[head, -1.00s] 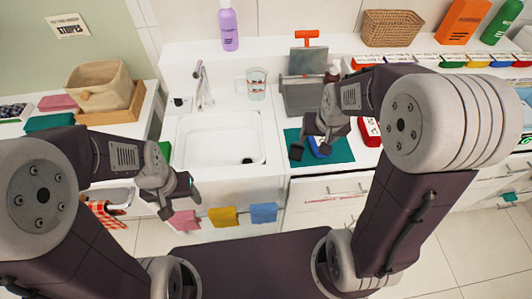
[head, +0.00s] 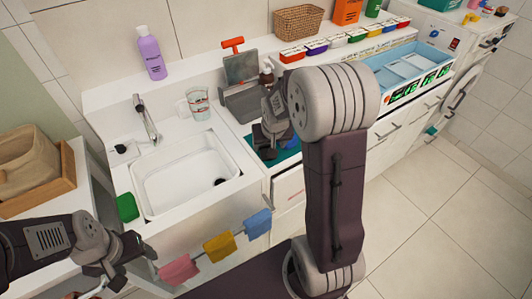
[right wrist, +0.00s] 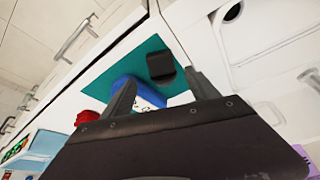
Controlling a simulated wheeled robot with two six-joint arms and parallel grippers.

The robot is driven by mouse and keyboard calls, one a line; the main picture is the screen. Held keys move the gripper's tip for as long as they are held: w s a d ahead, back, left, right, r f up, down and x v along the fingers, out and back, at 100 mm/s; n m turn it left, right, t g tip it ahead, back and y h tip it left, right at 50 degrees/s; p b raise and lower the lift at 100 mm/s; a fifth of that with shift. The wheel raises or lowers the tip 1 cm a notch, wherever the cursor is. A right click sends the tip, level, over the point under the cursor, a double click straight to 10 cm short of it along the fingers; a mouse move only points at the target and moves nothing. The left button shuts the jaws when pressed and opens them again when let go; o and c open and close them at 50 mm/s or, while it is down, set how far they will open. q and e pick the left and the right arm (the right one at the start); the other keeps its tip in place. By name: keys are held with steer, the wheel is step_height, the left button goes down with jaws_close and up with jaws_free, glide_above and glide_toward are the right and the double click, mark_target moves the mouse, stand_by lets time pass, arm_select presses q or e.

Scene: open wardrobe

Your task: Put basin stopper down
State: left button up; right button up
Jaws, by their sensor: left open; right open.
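The white basin (head: 187,208) has a dark round spot (head: 220,182) on its floor; I cannot tell whether this is the stopper or the open drain. It also shows in the right wrist view (right wrist: 233,12). A small dark piece (head: 120,148) lies on the ledge left of the tap. My left gripper (head: 125,268) is open and empty at the basin's front left, below its rim. My right gripper (head: 268,152) is open above the teal mat (right wrist: 118,73), right of the basin. A blue-and-white item (right wrist: 140,90) and a black block (right wrist: 160,64) lie under its fingers.
A tap (head: 145,118), a clear cup (head: 197,102) and a purple bottle (head: 151,52) stand behind the basin. A green sponge (head: 127,208) is at its left rim. Cloths, one yellow (head: 220,247), hang on the front rail. The floor at right is clear.

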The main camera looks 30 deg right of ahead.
mark_target(267, 150)
steer(key=shift+w+a+f, duration=0.1)
steer(key=shift+w+f, duration=0.1)
steer(key=shift+f, duration=0.15)
steer(key=x, duration=0.5)
steer(key=shift+w+f+b, duration=0.15)
steer(key=shift+b, duration=0.15)
steer(key=c, duration=1.4)
step_height(267, 150, up, 4)
steer(key=shift+r+p, duration=0.2)
steer(key=shift+p, duration=0.25)
steer(key=d+r, duration=0.2)
steer(key=d, duration=0.2)
steer(key=d+r, duration=0.2)
steer(key=d, duration=0.1)
steer(key=d+r, duration=0.2)
steer(key=d, duration=0.2)
steer(key=shift+s+d+r+p, duration=0.3)
steer(key=shift+s+r, duration=0.1)
